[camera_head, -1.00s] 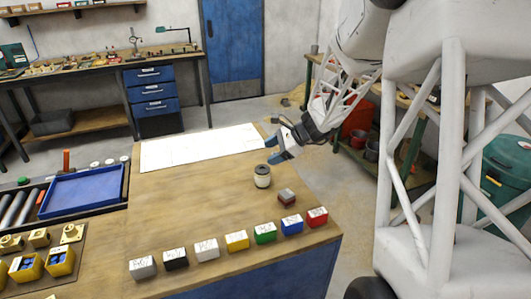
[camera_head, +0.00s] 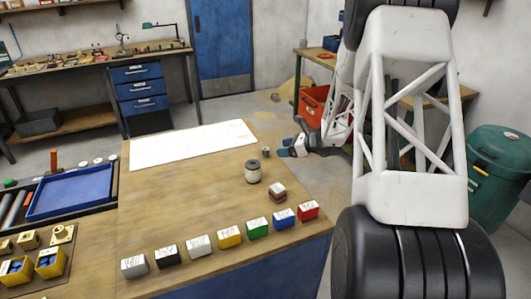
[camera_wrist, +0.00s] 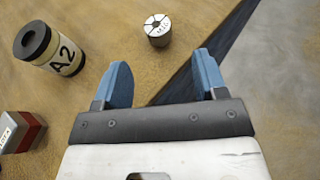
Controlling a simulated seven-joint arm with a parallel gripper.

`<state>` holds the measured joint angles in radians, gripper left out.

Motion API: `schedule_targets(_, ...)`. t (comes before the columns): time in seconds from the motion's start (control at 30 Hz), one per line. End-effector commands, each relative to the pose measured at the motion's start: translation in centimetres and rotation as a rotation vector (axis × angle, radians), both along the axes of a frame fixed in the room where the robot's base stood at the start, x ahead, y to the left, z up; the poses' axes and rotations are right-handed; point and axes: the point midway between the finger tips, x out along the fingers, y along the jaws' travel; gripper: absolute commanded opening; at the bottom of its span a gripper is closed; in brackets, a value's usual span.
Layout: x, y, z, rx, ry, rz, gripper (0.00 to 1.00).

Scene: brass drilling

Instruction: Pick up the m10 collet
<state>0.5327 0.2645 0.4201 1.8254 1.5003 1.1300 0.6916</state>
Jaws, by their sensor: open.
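The m10 collet (camera_wrist: 158,29) is a small grey slotted cylinder with lettering on its top. It stands upright on the wooden bench, near the bench's edge. In the head view the collet (camera_head: 266,152) is a small grey thing just left of my gripper (camera_head: 288,149). In the wrist view my gripper (camera_wrist: 162,62) has its two blue fingers spread wide with nothing between them. The collet is beyond the fingertips, toward the top of the picture, roughly in line with the gap and apart from both fingers.
A cream canister marked A2 (camera_wrist: 62,58) with a dark top stands left of the collet. A grey and red block (camera_head: 277,193) is nearer the front. Several coloured labelled blocks (camera_head: 230,236) line the bench front. A white sheet (camera_head: 190,143) lies at the back.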

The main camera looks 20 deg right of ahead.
Motion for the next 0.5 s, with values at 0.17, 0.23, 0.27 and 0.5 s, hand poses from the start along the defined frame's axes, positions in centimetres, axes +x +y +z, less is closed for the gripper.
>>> schedule_targets(0.17, 0.1, 0.1, -0.1, 0.000, 0.000, 0.001, 0.65)
schedule_targets(0.23, 0.3, 0.4, -0.2, -0.001, 0.001, 0.002, 0.65)
schedule_targets(0.27, 0.4, 0.6, -0.3, -0.001, 0.001, 0.002, 0.65)
schedule_targets(0.5, 1.5, 1.7, -1.0, 0.000, 0.000, 0.002, 0.65)
